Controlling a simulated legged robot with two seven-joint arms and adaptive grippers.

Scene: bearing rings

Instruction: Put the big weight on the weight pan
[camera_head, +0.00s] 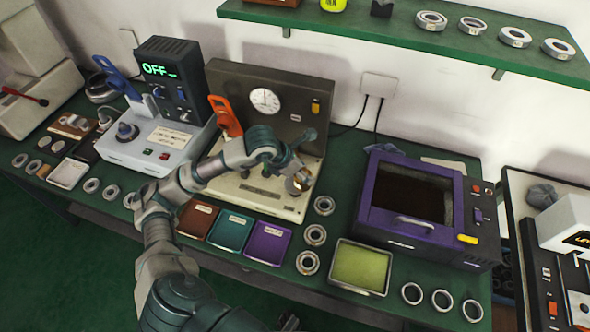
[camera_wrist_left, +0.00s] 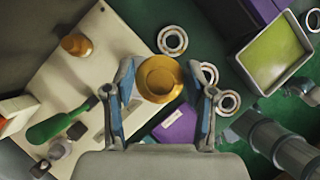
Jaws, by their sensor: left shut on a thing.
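My left gripper (camera_head: 297,178) is over the right part of the cream base (camera_head: 255,196) of the gauge unit. In the left wrist view its two fingers (camera_wrist_left: 162,108) are closed on the sides of a round brass weight (camera_wrist_left: 160,76), the larger brass piece in sight. In the head view the weight shows only as a small brass patch at the fingers. A smaller brass piece (camera_wrist_left: 77,45) stands on the cream base; I cannot tell whether it is the weight pan or another weight. My right gripper cannot be made out.
A gauge panel (camera_head: 268,85) rises behind the base, with an orange handle (camera_head: 224,116) at its left. Metal rings (camera_head: 315,235) lie to the right. Small coloured trays (camera_head: 231,230) line the front. A purple oven (camera_head: 420,210) and a green-lined bin (camera_head: 360,267) stand right.

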